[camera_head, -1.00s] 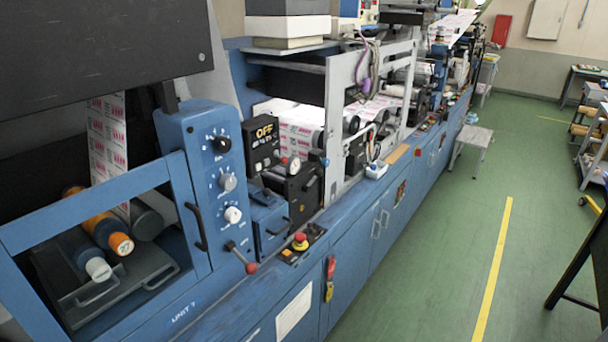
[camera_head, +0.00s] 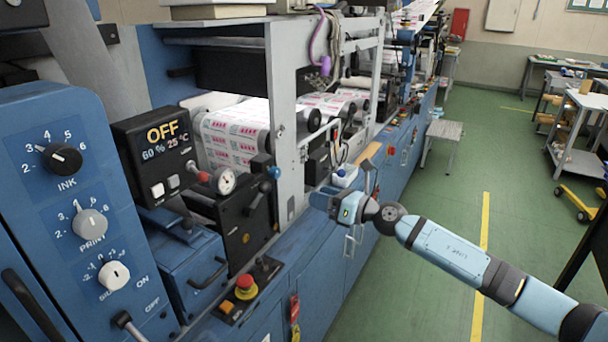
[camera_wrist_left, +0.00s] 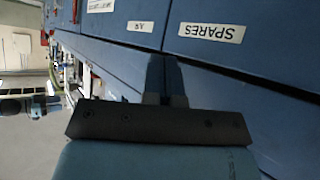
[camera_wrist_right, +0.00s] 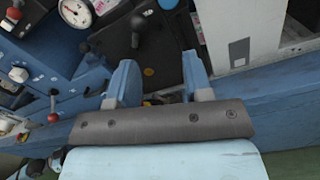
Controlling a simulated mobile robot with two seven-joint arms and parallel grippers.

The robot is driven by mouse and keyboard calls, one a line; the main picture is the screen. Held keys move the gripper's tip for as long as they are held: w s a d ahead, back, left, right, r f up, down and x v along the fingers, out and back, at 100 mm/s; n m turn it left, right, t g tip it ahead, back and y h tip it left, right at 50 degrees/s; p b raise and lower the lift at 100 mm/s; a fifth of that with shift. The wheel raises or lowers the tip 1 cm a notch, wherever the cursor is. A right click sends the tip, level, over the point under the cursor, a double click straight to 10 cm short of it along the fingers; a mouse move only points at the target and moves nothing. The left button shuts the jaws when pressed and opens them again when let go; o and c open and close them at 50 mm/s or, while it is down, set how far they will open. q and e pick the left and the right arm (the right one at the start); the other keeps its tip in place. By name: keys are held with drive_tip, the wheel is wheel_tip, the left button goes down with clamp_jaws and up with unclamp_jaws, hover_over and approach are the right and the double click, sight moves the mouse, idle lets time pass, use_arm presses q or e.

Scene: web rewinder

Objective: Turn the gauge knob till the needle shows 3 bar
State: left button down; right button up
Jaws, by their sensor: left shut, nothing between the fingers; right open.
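A round white-faced gauge (camera_head: 222,181) sits on top of the black unit beside the OFF display box. It also shows at the upper left of the right wrist view (camera_wrist_right: 76,11). Its needle is too small to read in either view. A red knob (camera_head: 201,176) is at its left, and a blue knob (camera_head: 274,172) is farther right; I cannot tell which turns the gauge. My right gripper (camera_head: 345,192) is open and empty, to the right of the gauge and apart from it. My left gripper (camera_wrist_left: 166,88) is shut and empty, in front of blue cabinet fronts.
The blue panel at the left carries INK (camera_head: 60,158) and PRINT (camera_head: 90,223) dials. A red emergency button (camera_head: 246,286) and a black lever (camera_head: 260,192) lie near the gauge. A grey upright frame (camera_head: 284,120) stands between gauge and gripper. The green aisle (camera_head: 420,210) is open.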

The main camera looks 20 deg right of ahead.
sight(278, 175)
drive_tip(key=shift+n, duration=0.7)
drive_tip(key=x, duration=0.4)
drive_tip(key=d+x, duration=0.1)
drive_tip(key=x, duration=0.4)
drive_tip(key=w+r+x, duration=0.1)
drive_tip(key=x, duration=0.3)
drive_tip(key=shift+w+d+p, duration=0.1)
drive_tip(key=shift+w+p, duration=0.15)
drive_tip(key=shift+p, duration=0.1)
drive_tip(key=c, duration=0.6)
